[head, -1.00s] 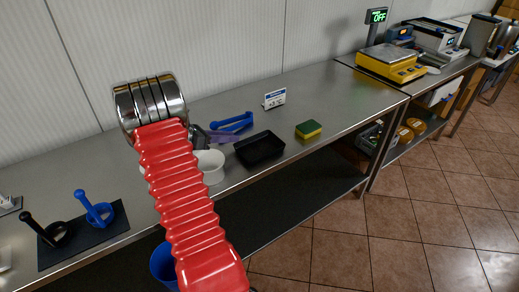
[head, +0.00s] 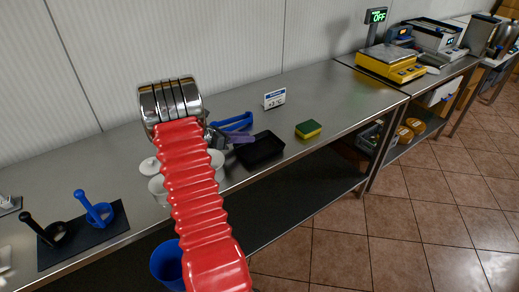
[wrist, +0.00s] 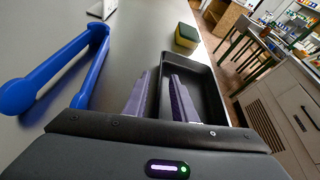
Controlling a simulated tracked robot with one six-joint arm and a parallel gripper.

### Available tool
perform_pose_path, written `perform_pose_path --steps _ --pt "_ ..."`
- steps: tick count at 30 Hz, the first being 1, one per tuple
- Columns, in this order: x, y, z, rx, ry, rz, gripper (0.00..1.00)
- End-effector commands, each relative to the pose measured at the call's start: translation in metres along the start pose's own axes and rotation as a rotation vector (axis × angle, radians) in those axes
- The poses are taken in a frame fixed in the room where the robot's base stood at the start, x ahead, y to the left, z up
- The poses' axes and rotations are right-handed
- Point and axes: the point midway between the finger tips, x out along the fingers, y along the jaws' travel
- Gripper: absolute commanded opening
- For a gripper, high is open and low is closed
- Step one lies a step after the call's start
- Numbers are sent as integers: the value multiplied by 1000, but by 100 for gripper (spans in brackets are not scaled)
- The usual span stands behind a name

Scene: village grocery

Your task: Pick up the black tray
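The black tray (head: 262,153) lies on the steel counter near its front edge. It also shows in the wrist view (wrist: 207,82), empty, right of centre. My gripper (head: 246,137) has purple fingers and reaches the tray's left side in the head view. In the wrist view my gripper (wrist: 160,82) is open. One finger appears outside the tray's left wall and the other on its inner side, with that wall between them. I cannot tell whether either finger touches it. My red arm hides part of the counter in the head view.
A blue handled tool (wrist: 66,62) lies left of the fingers. A green and yellow sponge (head: 308,129) lies beyond the tray, and a small sign (head: 274,98) stands behind. White pots (head: 157,186) stand behind my arm. The counter right of the sponge is clear.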

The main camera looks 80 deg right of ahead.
Motion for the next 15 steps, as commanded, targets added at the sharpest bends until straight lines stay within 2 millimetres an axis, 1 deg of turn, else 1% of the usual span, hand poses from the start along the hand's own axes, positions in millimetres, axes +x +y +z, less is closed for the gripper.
perform_pose_path --steps 1,3,6,15 --pt "8 -1 0 0 1 -2 24" --pt "15 0 0 1 1 -1 24" --pt "20 0 0 1 0 0 24" --pt "20 0 0 0 0 1 24"
